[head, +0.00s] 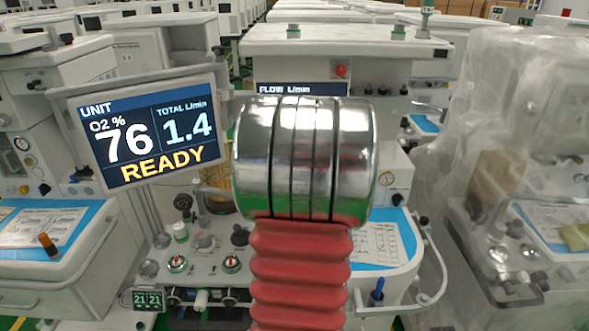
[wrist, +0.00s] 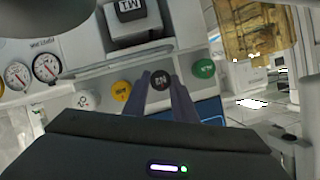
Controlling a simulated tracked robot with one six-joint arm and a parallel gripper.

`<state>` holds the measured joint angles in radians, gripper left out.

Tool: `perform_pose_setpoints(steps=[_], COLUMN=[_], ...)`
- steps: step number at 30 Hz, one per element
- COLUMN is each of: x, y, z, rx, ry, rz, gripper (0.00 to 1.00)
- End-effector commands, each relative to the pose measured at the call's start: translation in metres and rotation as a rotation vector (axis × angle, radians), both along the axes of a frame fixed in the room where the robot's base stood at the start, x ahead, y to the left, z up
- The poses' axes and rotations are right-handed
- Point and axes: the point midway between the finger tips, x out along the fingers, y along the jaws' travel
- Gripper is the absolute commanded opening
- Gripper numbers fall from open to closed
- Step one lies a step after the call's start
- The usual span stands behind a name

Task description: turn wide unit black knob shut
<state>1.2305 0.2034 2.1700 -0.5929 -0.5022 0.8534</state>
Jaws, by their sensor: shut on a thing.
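The black knob (wrist: 160,80) shows in the wrist view, in a row between a yellow knob (wrist: 121,91) and a green knob (wrist: 204,68). My gripper (wrist: 159,79) has one dark finger on each side of the black knob and is shut on it. In the head view the wide unit (head: 340,42) stands in the middle, with a red button on its front. My silver and red arm covers its centre there. My gripper and the black knob cannot be made out in the head view.
A white knob (wrist: 84,100) sits left of the yellow one, below dial gauges (wrist: 46,67). A screen (head: 148,131) reads O2 76 %, total 1.4 L/min, READY. A plastic-covered cart (head: 520,120) stands close on the right, another cart (head: 50,110) on the left.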

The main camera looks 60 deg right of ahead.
Motion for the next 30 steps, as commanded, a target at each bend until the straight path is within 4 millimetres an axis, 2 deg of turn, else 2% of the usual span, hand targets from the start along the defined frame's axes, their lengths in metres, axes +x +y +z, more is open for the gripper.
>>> perform_pose_setpoints(steps=[1, 9, 23, 24, 30], x=[-0.0045, -0.0047, -0.0051, -0.0052, -0.0038], y=[-0.0040, -0.0042, -0.0041, -0.0040, -0.0029], z=[0.0024, 0.0020, 0.0013, 0.0013, 0.0007], rx=[0.004, 0.033, 0.040, 0.040, 0.041], ry=[-0.017, -0.074, -0.084, -0.084, -0.083], rz=[-0.011, -0.011, -0.012, -0.012, -0.009], gripper=[0.02, 0.02, 0.02, 0.25, 0.39])
